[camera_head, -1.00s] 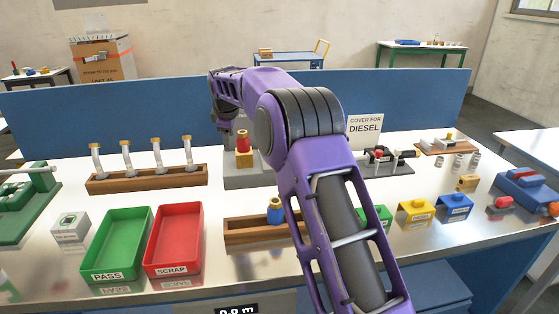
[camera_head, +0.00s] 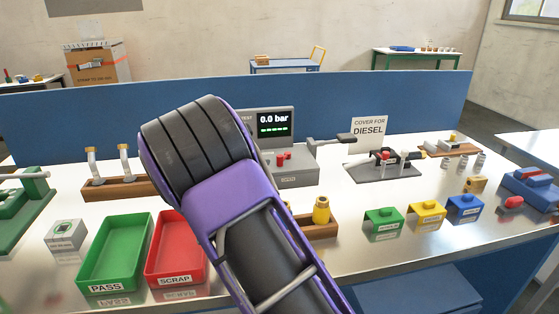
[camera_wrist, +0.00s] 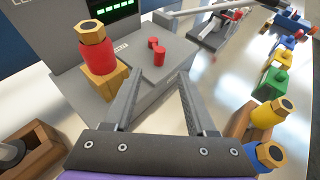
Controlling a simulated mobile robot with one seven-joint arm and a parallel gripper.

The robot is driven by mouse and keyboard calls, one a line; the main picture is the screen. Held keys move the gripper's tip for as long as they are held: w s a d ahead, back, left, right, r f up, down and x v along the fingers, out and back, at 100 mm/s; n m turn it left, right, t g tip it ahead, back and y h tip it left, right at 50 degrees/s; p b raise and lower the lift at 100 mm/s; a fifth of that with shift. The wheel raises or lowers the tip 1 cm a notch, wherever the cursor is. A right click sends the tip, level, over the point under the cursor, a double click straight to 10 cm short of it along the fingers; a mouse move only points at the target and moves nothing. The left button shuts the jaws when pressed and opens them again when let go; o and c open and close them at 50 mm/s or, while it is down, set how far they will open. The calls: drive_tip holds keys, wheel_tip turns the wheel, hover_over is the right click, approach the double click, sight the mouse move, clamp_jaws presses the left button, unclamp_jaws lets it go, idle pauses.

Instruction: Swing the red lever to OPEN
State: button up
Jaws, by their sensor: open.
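A small valve stand on a dark grey base (camera_head: 385,172) carries a red part (camera_head: 383,155), beside black and white parts; I cannot tell its exact lever position or read an OPEN mark. The stand is at the top of the wrist view (camera_wrist: 212,40), with red on it. My gripper (camera_wrist: 162,75) is open, with nothing between its fingers. It points at the grey test unit (camera_wrist: 125,75), left of the valve stand. In the head view my arm hides my gripper.
Coloured blocks (camera_head: 425,212) sit in front.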

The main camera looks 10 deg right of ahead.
sight(278, 159)
drive_tip(key=x, duration=1.2)
drive_tip(key=shift+f+b, duration=0.1)
drive_tip(key=shift+b, duration=0.2)
